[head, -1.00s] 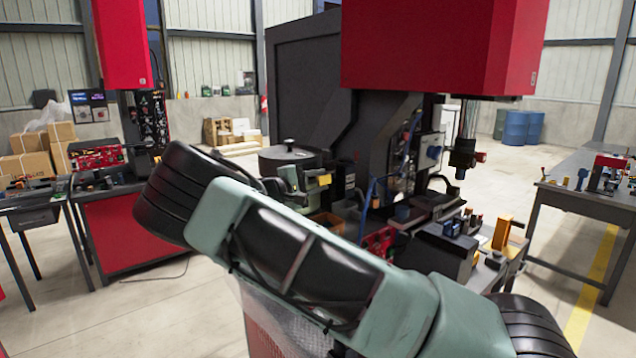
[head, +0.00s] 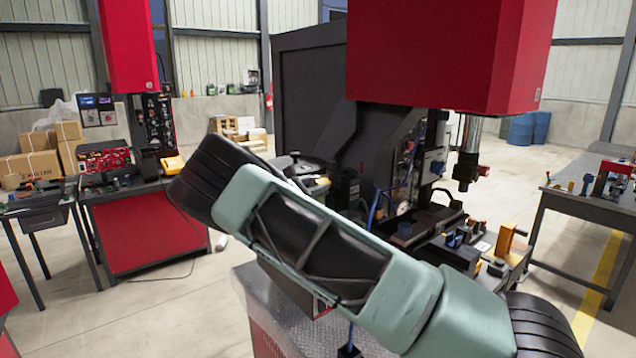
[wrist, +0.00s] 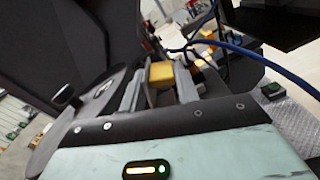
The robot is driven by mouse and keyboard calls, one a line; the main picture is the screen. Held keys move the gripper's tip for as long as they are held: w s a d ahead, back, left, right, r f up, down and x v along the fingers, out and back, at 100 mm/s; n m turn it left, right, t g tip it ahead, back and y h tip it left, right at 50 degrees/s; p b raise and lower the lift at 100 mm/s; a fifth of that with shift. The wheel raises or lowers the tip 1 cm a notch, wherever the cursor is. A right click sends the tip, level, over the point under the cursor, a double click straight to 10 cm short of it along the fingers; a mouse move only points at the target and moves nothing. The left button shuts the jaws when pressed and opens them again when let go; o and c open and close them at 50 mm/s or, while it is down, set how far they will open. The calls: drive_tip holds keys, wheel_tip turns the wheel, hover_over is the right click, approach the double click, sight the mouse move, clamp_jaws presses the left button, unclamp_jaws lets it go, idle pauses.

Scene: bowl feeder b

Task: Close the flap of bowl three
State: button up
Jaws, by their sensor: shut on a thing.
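In the wrist view, the two fingers of my gripper (wrist: 160,82) reach forward from the pale green palm. They are shut on a small yellow block (wrist: 161,72) at the fingertips; I cannot tell whether it belongs to a flap. A dark round bowl with a black knob on top (head: 295,156) shows behind my arm in the head view, partly hidden. A black knob (wrist: 63,95) also shows at the left in the wrist view. No number is readable on a bowl, and the flap of bowl three cannot be made out. My arm hides the gripper in the head view.
A red machine head (head: 445,55) hangs above the cell, with a dark panel (head: 305,95) behind the bowl. Blue cables (wrist: 235,48) cross the wrist view at right. A grey bench (head: 590,190) stands at the right, with clear floor before it.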

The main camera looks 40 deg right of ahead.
sight(314, 183)
drive_tip(key=shift+o, duration=0.2)
drive_tip(key=shift+w+a+f+n+p, duration=0.1)
drive_tip(key=shift+w+n+p, duration=0.1)
drive_tip(key=shift+n, duration=0.4)
drive_tip(key=shift+w+f+n+p, duration=0.1)
drive_tip(key=shift+n+p, duration=0.1)
drive_tip(key=shift+n, duration=0.4)
drive_tip(key=shift+w+a, duration=0.1)
drive_tip(key=shift+w, duration=0.05)
drive_tip(key=o, duration=0.9)
drive_tip(key=shift+r, duration=0.1)
drive_tip(key=shift+c, duration=0.2)
drive_tip(key=shift+w+a, duration=0.2)
drive_tip(key=shift+a, duration=2.05)
drive_tip(key=a+p, duration=0.1)
drive_tip(key=a, duration=1.4)
drive_tip(key=shift+w, duration=0.25)
drive_tip(key=shift+r, duration=0.1)
